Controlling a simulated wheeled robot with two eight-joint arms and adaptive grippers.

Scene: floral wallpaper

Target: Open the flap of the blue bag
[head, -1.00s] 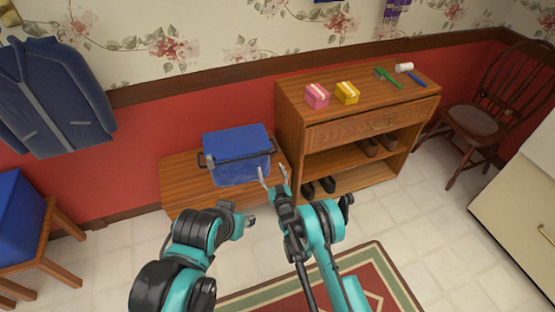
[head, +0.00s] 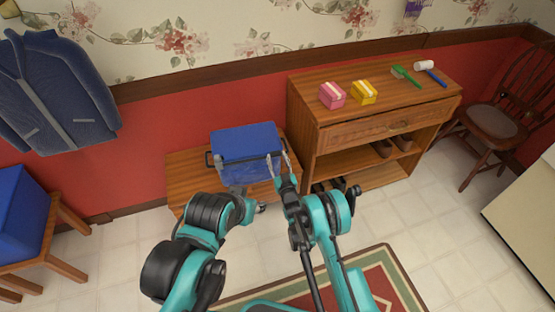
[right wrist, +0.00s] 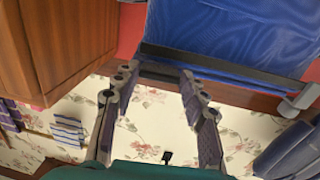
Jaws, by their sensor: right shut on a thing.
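The blue bag (head: 248,143) sits on a low wooden bench, its flap closed over the top, with dark bars along its edges. My right gripper (head: 278,162) is at the bag's right front corner. In the right wrist view, the blue bag (right wrist: 235,30) fills the upper right, and my right gripper's fingers (right wrist: 158,76) are either side of a dark bar (right wrist: 160,70) at its edge, shut on it.
The wooden bench (head: 190,170) adjoins a taller shelf unit (head: 350,115) on the right, holding a pink box (head: 332,95), a yellow box (head: 363,92), brushes and shoes. A blue jacket (head: 55,90) hangs at left. A rug (head: 385,268) lies on open floor.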

